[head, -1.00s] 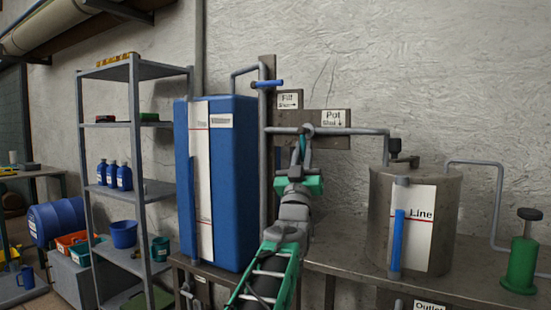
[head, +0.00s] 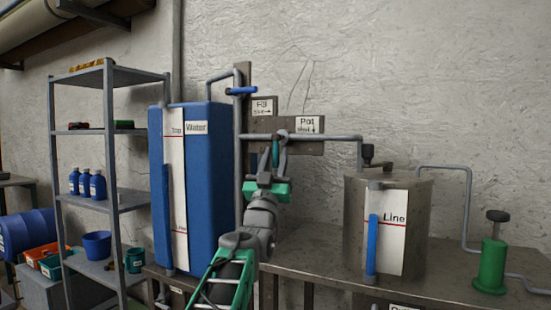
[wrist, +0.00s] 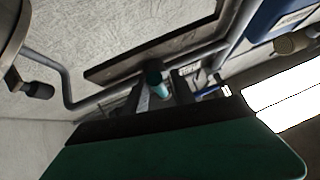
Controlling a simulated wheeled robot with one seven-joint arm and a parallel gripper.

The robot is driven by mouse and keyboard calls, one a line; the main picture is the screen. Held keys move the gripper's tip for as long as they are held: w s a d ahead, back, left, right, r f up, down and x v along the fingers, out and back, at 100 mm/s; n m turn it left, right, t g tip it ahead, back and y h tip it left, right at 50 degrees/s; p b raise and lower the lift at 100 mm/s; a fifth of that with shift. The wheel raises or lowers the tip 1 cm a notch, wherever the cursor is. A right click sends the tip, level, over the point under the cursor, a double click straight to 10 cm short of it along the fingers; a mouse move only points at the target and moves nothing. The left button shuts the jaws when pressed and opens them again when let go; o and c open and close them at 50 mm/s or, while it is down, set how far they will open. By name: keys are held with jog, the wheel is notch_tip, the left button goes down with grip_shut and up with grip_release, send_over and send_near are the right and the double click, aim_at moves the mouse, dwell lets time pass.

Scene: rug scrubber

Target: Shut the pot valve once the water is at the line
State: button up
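The pot valve's teal handle (head: 275,154) hangs nearly straight down from the grey pipe, by the "Pot" label (head: 307,124), whose arrow points down. My gripper (head: 276,152) reaches up to it, its fingers apart on either side of the handle. The wrist view also shows the teal handle (wrist: 156,82) between the fingertips; contact is unclear. The metal pot (head: 418,230) stands on the bench at the right. The blue column in its gauge (head: 372,245) tops out about at, or slightly above, the red mark (head: 393,223) under "Line".
The blue water tank (head: 212,190) stands left of my gripper. The fill valve's blue handle (head: 241,91) lies horizontal above, by the "Fill" label (head: 262,107). A green pump (head: 491,267) is right of the pot. Grey shelves (head: 107,190) stand at the left.

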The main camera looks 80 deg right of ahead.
jog(key=shift+o, duration=0.4)
jog(key=v, duration=0.7)
jog(key=shift+a+f+b, duration=0.25)
jog(key=shift+f+b, duration=0.1)
jog(key=shift+b, duration=0.1)
jog(key=b+v, duration=0.9)
jog(key=b, duration=0.1)
jog(key=shift+b, duration=0.3)
